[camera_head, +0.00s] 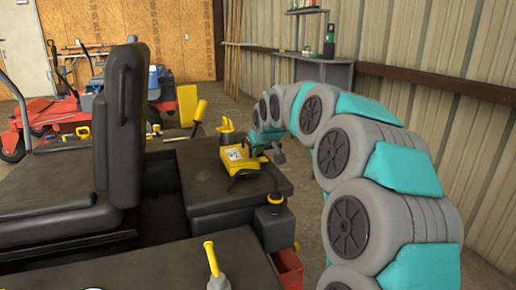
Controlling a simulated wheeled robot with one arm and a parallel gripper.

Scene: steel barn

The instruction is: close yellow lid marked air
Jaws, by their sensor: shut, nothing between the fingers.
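A yellow lid (237,156) with a small pale label stands raised and tilted at the dark console (207,180) to the right of the seat. The label is too small to read. Yellow parts show below the lid, at its lower edge. My gripper (280,157) is at the right of the lid, at about the lid's height. Its dark fingers look shut and hold nothing. I cannot tell whether they touch the lid.
A black seat (122,125) stands at the left. A red mower (40,120) and a wall shelf (325,70) are behind.

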